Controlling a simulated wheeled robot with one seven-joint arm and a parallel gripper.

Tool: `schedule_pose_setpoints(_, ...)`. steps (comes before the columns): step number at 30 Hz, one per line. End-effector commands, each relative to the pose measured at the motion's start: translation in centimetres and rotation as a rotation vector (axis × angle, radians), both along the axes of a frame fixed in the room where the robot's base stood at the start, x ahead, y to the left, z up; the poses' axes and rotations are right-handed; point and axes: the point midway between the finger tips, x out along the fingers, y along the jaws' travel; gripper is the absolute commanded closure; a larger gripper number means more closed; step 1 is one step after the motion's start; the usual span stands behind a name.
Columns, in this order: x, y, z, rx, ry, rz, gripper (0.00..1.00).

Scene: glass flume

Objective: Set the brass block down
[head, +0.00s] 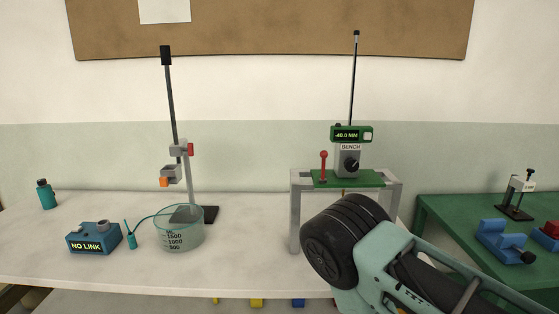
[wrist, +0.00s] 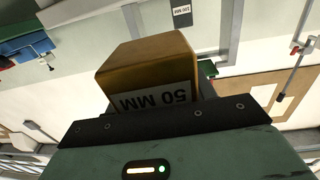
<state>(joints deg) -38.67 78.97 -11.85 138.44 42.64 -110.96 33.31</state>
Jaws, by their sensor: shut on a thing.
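The brass block (wrist: 150,62) is a gold-brown cuboid with a white "50 MM" label. It shows in the wrist view, just beyond the black jaw edge of my gripper (wrist: 160,121). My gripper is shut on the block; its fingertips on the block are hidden. In the head view my arm covers the lower right middle, and neither the block nor the jaws can be made out there. What lies directly under the block cannot be told.
A grey frame (head: 296,215) with a green top (head: 362,180) carries a gauge (head: 351,134) reading "-40.0 MM". A glass beaker (head: 178,238), clamp stand (head: 173,110), "NO LINK" box (head: 94,238) and bottle (head: 46,194) stand left. A green table (head: 455,235) with a blue vise (head: 500,240) is right.

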Motion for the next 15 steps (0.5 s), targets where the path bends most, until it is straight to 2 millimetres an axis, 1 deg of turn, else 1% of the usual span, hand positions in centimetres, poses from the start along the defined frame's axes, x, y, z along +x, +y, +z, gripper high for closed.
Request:
schedule_pose_setpoints(1,-0.4,-0.8,-1.1,-0.010,0.002,0.002,1.00)
schedule_pose_setpoints(6,-1.3,-3.5,-3.5,-0.011,0.000,0.011,1.00)
schedule_pose_setpoints(12,-1.8,-5.8,-4.8,-0.008,-0.002,0.042,1.00)
schedule_pose_setpoints(15,-1.9,-6.4,-5.1,-0.005,-0.003,0.057,1.00)
